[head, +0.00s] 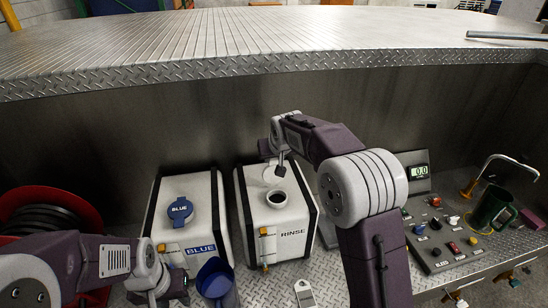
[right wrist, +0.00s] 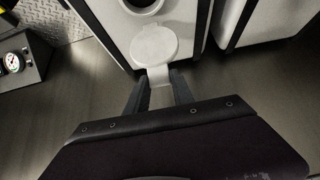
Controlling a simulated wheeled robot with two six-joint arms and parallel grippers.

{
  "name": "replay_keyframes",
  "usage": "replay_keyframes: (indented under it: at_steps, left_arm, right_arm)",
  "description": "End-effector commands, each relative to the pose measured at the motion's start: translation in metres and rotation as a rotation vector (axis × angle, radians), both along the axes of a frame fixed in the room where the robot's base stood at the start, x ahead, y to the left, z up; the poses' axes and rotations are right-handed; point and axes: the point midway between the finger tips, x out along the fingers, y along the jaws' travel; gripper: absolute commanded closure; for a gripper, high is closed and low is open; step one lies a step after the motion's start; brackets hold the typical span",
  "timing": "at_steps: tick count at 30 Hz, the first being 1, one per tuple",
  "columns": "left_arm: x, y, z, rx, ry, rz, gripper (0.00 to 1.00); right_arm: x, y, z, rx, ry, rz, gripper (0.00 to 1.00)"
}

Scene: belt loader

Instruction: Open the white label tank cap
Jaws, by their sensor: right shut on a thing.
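The RINSE tank (head: 288,234) is white with black edges and a white label. Its round filler opening (head: 278,197) is uncovered and dark inside. The white cap (head: 270,173) stands swung back behind the opening; in the right wrist view the white cap (right wrist: 155,45) shows as a disc with a tab beside the open neck. My right gripper (right wrist: 159,92) is shut on the cap's tab; in the head view its fingers (head: 280,169) are partly hidden by the wrist. My left gripper (head: 168,286) is low at the left, beside a blue jug (head: 217,278); its jaws are unclear.
The BLUE tank (head: 186,225) with a closed blue cap (head: 180,211) stands left of the RINSE tank. A red hose reel (head: 40,200) is at far left. A control panel (head: 445,238) and a green mug (head: 490,208) are at right. A raised metal deck (head: 270,65) lies behind.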

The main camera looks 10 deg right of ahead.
Motion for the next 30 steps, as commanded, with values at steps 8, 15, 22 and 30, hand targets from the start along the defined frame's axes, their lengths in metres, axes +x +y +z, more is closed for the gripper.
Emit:
replay_keyframes:
  at_steps: [8,15,22,30]
  left_arm:
    - [0.0,0.0,0.0,0.0,0.0,0.0,0.64]
    - [0.0,0.0,0.0,0.0,0.0,0.0,0.64]
    - [0.0,0.0,-0.013,0.0,0.0,0.0,0.64]
    - [0.0,0.0,-0.023,0.0,0.0,0.0,0.64]
  right_arm:
    - [0.002,0.0,0.004,0.001,-0.012,0.001,0.49]
    - [0.001,0.0,0.002,0.001,-0.005,0.001,0.49]
    - [-0.017,0.0,0.023,0.002,-0.01,0.001,0.49]
    - [-0.048,-0.001,0.066,0.001,-0.009,0.001,0.49]
